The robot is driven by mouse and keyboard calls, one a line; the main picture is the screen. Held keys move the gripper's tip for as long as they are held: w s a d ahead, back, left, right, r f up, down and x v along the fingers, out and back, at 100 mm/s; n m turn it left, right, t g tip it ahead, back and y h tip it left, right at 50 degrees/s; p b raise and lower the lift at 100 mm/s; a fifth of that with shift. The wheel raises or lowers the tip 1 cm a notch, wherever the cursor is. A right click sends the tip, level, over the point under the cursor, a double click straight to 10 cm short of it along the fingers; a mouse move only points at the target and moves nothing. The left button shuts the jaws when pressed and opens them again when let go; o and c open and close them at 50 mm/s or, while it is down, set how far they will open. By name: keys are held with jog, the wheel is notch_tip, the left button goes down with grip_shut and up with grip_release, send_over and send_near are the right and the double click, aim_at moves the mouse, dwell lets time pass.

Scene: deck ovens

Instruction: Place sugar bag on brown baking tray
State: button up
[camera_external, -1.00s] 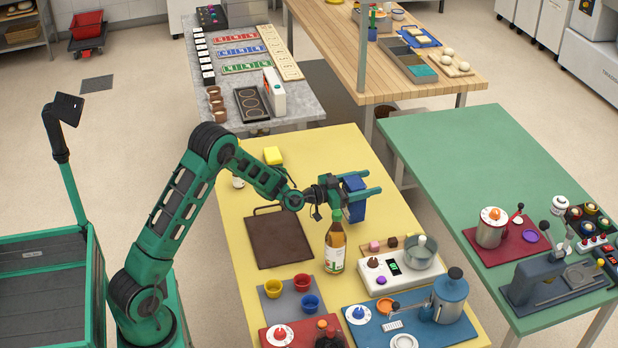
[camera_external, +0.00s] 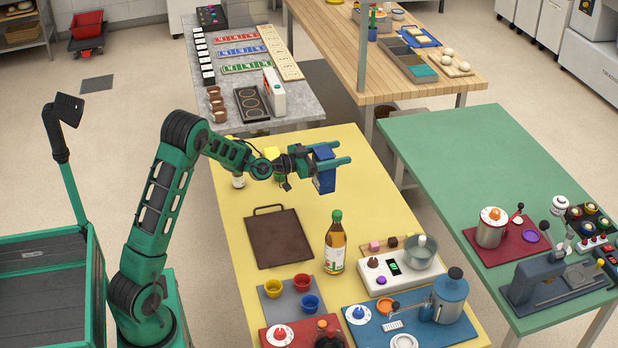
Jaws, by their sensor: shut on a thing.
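My gripper (camera_external: 330,163) is shut on a blue bag or box (camera_external: 324,181), which I take for the sugar bag. It is held above the yellow table (camera_external: 376,203), with its lower part hanging below the fingers. The brown baking tray (camera_external: 278,240) lies flat on the yellow table, below and to the left of the gripper in the picture. The tray's surface is bare and its handle points to the back.
A bottle (camera_external: 335,243) of amber liquid stands right of the tray. A yellow item (camera_external: 272,154) and a small bottle (camera_external: 238,179) stand behind it, partly hidden by my arm. Coloured cups (camera_external: 302,283) and a scale (camera_external: 402,270) are in front.

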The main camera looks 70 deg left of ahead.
jog(key=s+a+f+m+h, duration=0.2)
jog(key=s+f+h, duration=0.1)
jog(key=s, duration=0.7)
jog(key=s+d+r+m+g+h, duration=0.1)
jog(key=s+d+r+m+h, duration=0.15)
jog(key=s, duration=0.55)
jog(key=s+d+r+m+h, duration=0.1)
jog(key=s+d+h, duration=0.15)
jog(key=s, duration=0.55)
jog(key=w+d+f, duration=0.7)
jog(key=f, duration=0.3)
jog(key=shift+w+d+f, duration=0.25)
jog(key=shift+w+f, duration=0.05)
jog(key=shift+w, duration=0.1)
jog(key=o, duration=2.1)
jog(key=shift+f, duration=0.15)
jog(key=shift+c, duration=0.2)
